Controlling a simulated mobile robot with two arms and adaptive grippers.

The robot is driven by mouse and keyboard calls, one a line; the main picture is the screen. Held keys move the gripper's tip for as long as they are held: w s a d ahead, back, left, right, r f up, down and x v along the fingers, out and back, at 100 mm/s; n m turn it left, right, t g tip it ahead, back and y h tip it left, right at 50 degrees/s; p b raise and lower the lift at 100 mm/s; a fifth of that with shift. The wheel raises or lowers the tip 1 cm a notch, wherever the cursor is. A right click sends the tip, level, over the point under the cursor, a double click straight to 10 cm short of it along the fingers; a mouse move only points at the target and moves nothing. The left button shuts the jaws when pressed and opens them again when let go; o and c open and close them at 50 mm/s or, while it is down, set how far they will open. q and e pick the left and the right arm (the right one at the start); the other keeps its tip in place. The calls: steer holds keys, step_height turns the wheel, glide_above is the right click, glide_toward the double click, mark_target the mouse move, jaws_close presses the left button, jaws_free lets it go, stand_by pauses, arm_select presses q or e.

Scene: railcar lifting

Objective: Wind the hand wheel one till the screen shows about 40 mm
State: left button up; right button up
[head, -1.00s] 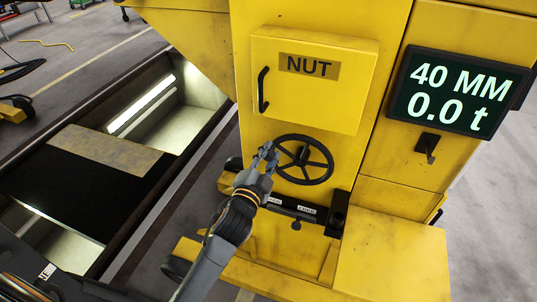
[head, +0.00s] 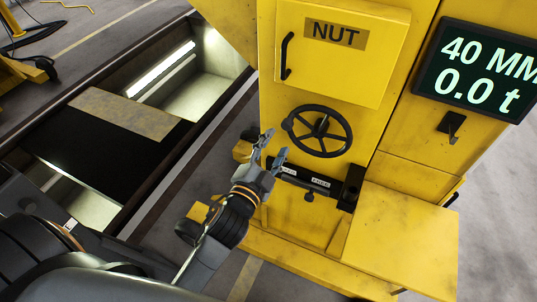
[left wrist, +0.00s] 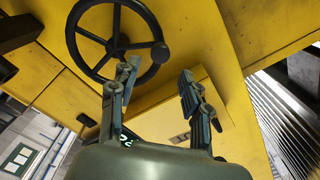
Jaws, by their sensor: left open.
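The black hand wheel (head: 320,131) is on the front of the yellow machine, below the box marked NUT. It has several spokes and a knob on its rim, at the left in the head view. The screen (head: 478,70) reads 40 MM and 0.0 t. My left gripper (head: 273,145) is open and empty, just left of and below the wheel, apart from it in the head view. In the left wrist view the gripper (left wrist: 158,85) has its fingers spread, and the wheel (left wrist: 117,42) is beyond them at upper left. My right gripper is not in view.
The yellow NUT box (head: 338,47) with a black handle juts out above the wheel. A dark bar (head: 304,178) with small labels lies below the wheel. A black lever (head: 452,124) is under the screen. A pit (head: 120,140) lies at left.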

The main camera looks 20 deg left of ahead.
arm_select(q)
steer(key=shift+s, duration=1.8)
steer(key=s+f+n+g+b, duration=0.1)
steer(key=s+f+g, duration=0.2)
steer(key=f, duration=0.9)
steer(key=s+f+n+g, duration=0.1)
steer(key=s+f+g, duration=0.1)
steer(key=f, duration=1.1)
steer(key=s+f+n+g+b, duration=0.1)
steer(key=s+f+g, duration=0.2)
steer(key=f, duration=0.9)
steer(key=s+a+f+n+g, duration=0.2)
steer(key=s+a+f+g, duration=0.1)
steer(key=s+f, duration=0.8)
steer(key=s+a+f+n+g, duration=0.3)
steer(key=s+f+g, duration=0.3)
steer(key=s+f, duration=0.6)
steer(key=s, duration=0.6)
steer(key=shift+s+y+b, duration=0.3)
steer(key=shift+s+b, duration=0.05)
